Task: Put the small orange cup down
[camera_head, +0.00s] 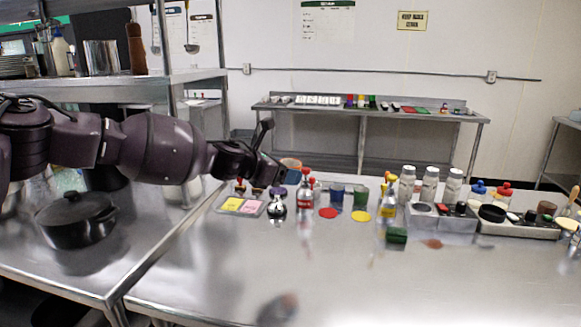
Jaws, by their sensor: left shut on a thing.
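My left gripper (277,170) reaches in from the left, over the back part of the front steel table (330,270). My right gripper is not in view.
A row of items crosses the table's back: a card tray (240,206), a red-labelled bottle (304,195), blue and green cups, white shakers (430,184) and grey bins (440,222). A black pot (77,220) stands left. The table's front middle is clear.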

